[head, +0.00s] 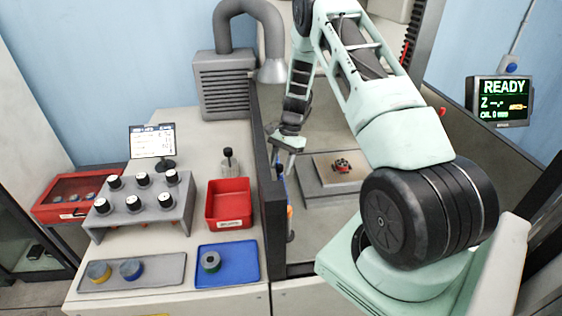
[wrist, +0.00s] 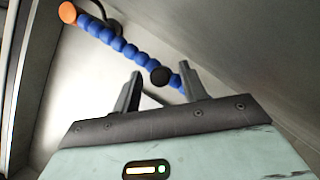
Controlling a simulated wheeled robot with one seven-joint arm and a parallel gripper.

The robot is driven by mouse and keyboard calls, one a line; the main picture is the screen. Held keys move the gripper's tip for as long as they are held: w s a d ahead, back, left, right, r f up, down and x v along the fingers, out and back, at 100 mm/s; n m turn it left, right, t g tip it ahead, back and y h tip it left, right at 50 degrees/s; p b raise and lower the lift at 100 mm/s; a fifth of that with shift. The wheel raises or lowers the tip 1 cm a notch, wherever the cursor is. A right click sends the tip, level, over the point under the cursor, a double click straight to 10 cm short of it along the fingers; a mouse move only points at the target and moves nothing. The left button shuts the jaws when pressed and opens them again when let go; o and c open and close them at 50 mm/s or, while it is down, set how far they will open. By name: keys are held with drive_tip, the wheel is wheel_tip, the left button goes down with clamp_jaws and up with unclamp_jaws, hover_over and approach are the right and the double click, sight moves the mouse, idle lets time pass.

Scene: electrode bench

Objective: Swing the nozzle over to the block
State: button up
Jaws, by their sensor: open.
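The nozzle is a blue segmented hose (wrist: 118,44) with an orange tip (wrist: 68,12) at the upper left of the wrist view. A round black knob (wrist: 160,76) shows on the hose between my fingertips. My gripper (wrist: 161,78) is open, one finger either side of the knob; I cannot tell whether either touches it. In the head view my gripper (head: 287,144) is at the machine's left wall, and bits of the blue hose (head: 281,171) and orange (head: 290,211) show below it. A pale block (head: 325,171) with a small red and dark piece on top sits on the grey machine table.
A dark upright panel (head: 266,180) separates the machine from the left bench. The bench holds a red bin (head: 229,204), a blue tray (head: 226,264), a grey tray (head: 130,284) and a grey rack (head: 140,203) of black-topped holders. A screen (head: 501,101) reads READY.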

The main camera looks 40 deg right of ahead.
clamp_jaws()
drive_tip(key=shift+s+d, duration=0.1)
drive_tip(key=s+d+m+t+h+b, duration=0.1)
drive_tip(key=s+d+m+t+b, duration=0.2)
drive_tip(key=s+d+m+b, duration=0.2)
drive_tip(key=shift+s+d+m+b, duration=0.35)
drive_tip(key=shift+s+m, duration=1.35)
drive_tip(key=shift+s, duration=0.55)
unclamp_jaws()
